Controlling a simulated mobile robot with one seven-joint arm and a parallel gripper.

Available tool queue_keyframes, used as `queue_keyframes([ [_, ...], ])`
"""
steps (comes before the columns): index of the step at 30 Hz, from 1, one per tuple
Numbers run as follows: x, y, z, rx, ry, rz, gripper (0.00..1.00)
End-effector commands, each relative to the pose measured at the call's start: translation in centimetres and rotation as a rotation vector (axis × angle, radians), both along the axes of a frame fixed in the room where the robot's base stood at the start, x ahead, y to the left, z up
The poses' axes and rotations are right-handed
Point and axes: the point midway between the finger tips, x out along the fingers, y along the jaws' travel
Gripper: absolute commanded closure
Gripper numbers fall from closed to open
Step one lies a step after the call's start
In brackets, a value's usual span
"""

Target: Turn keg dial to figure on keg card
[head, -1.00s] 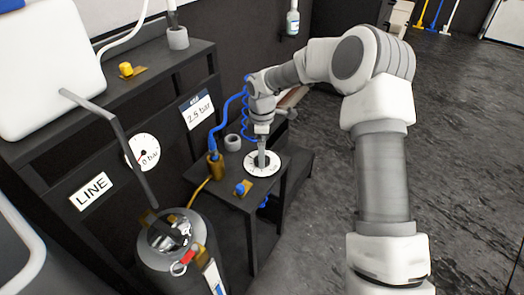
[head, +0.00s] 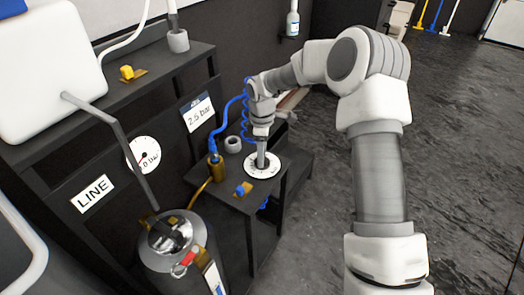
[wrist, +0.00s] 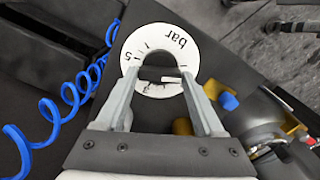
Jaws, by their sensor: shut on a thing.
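The keg card (head: 198,112) on the dark rack reads "2.5 bar". The dial (head: 262,165) is a white disc with a printed scale, lying flat on the low dark stand. My gripper (head: 262,160) points straight down at its middle and is shut on the dial's knob. In the wrist view, the dial (wrist: 183,44) shows "bar" upside down and a few scale figures. My fingers (wrist: 160,76) straddle the dark knob, which has a pale mark on one side. The exact dial setting is hard to read.
A round gauge (head: 143,154) on the rack has its needle near 0 bar. A metal keg (head: 172,245) stands at the front left. A blue coiled hose (head: 245,120), a brass fitting (head: 215,168) and a blue-handled valve (head: 243,189) lie close to the dial. Open floor is at right.

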Motion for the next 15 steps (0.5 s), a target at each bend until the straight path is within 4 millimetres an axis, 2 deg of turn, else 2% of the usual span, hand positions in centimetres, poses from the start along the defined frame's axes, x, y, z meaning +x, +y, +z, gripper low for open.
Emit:
queue_keyframes([
  [15,0.0,0.05,0.27,-0.001,-0.001,-0.456,0.86],
])
